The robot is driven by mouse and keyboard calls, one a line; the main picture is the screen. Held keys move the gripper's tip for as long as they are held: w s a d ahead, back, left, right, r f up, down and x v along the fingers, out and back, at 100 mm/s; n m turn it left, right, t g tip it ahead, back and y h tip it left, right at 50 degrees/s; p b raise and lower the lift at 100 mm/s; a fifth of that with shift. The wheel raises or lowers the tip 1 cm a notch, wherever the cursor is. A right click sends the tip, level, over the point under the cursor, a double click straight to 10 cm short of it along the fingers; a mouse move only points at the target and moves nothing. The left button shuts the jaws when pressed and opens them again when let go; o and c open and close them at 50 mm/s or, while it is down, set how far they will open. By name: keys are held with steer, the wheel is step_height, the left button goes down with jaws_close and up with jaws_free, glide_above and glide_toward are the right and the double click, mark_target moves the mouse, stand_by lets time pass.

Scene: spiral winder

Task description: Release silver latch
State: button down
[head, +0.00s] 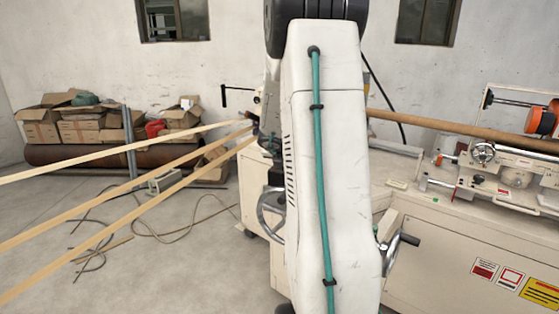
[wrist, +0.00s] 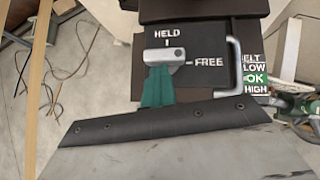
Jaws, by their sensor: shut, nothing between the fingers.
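In the wrist view, the silver latch (wrist: 165,55) is a short, rounded bar lying roughly level on a dark panel (wrist: 216,80). It has a round pivot near its right end. The word HELD with a tick is above it, and FREE with a tick is to its right. My gripper (wrist: 160,72) shows as teal fingers close together, just below the latch and overlapping its lower edge in the picture. Whether they touch it I cannot tell. Nothing is held between them. In the head view, my arm hides the latch and gripper.
A pale bent handle (wrist: 236,66) stands right of the latch, beside a belt label with a green OK (wrist: 255,79). In the head view, long wooden strips (head: 120,188) run in from the left. A machine bench (head: 440,245) stands at right; floor at left has loose cables.

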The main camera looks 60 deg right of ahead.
steer(key=shift+s+d+r, duration=0.1)
steer(key=shift+s, duration=0.05)
steer(key=s+a+r, duration=0.2)
steer(key=a+r, duration=0.5)
steer(key=a, duration=0.4)
steer(key=shift+w, duration=0.1)
